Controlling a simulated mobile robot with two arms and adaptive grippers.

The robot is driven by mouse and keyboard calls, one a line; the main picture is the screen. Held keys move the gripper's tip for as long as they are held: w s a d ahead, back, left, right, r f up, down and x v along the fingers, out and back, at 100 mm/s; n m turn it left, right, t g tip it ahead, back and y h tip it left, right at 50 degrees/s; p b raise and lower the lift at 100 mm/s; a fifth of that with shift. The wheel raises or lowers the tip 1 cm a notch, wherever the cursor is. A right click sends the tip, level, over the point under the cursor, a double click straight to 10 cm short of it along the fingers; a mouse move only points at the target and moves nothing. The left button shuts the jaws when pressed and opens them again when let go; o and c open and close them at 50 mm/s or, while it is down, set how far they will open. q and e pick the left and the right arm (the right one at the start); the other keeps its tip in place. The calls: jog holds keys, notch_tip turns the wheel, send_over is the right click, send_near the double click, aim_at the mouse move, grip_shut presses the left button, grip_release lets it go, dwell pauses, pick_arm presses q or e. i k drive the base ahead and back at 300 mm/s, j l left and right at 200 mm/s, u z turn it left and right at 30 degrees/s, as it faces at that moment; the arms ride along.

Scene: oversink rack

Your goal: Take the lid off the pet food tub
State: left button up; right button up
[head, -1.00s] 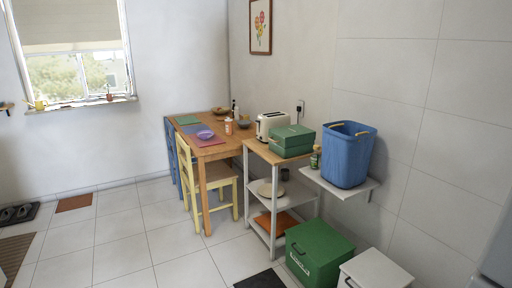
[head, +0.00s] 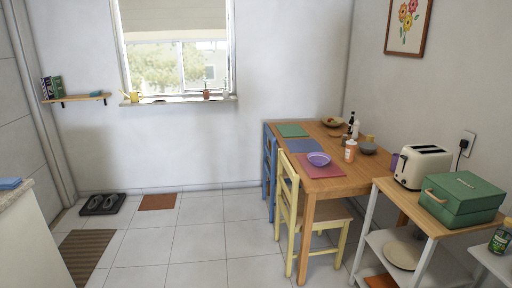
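I see nothing in the head view now that I can tell is the pet food tub. The green lidded tub on the floor and the pale bin beside it, both visible a second ago, are outside the picture now. A green lidded box (head: 462,199) with a light brown handle sits closed on top of the white-legged trolley at the right; I cannot tell that it holds pet food. Neither of my grippers is in view.
The trolley (head: 383,188) also holds a cream toaster (head: 422,166). A wooden table (head: 338,184) with a purple bowl (head: 318,159) stands behind a yellow chair (head: 288,215). A counter (head: 35,240) is at lower left. The tiled floor (head: 205,240) between is largely clear.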

aim_at(350, 149)
jog(key=i+z, duration=0.2)
jog(key=i, duration=0.25)
jog(key=i+j+z, duration=0.25)
jog(key=i, duration=0.25)
jog(key=i+j+z, duration=0.2)
jog(key=i, duration=0.25)
